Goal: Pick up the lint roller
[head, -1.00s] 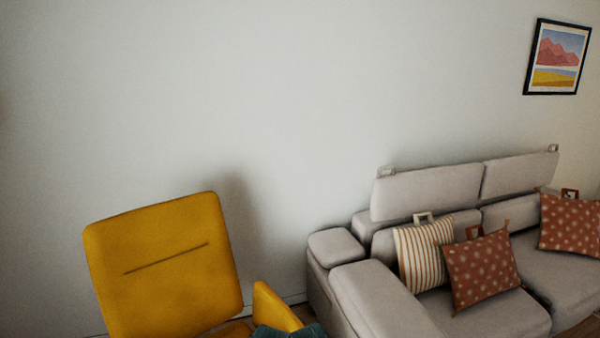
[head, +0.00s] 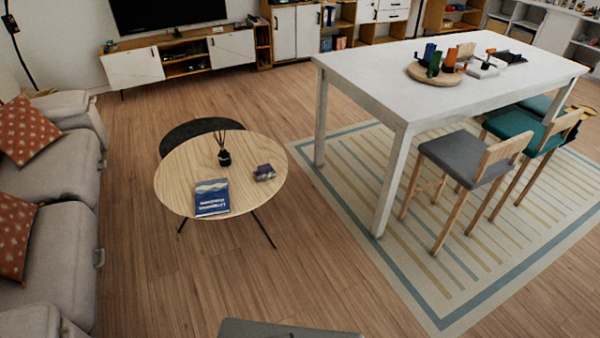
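I cannot make out a lint roller in the head view. A round wooden coffee table (head: 180,180) holds a blue book (head: 212,197), a small dark reed diffuser (head: 224,157) and a small purple-grey item (head: 264,172) too small to identify. A long white table (head: 380,82) at the right holds a round wooden tray (head: 418,77) with several coloured cups, and other small items beside it. Neither of my grippers is in view.
A grey sofa (head: 62,235) with rust cushions lines the left edge. Stools, including a grey one (head: 455,153), stand by the white table on a striped rug (head: 330,170). A low TV cabinet (head: 135,68) is at the back. Wooden floor (head: 290,265) is clear between the tables.

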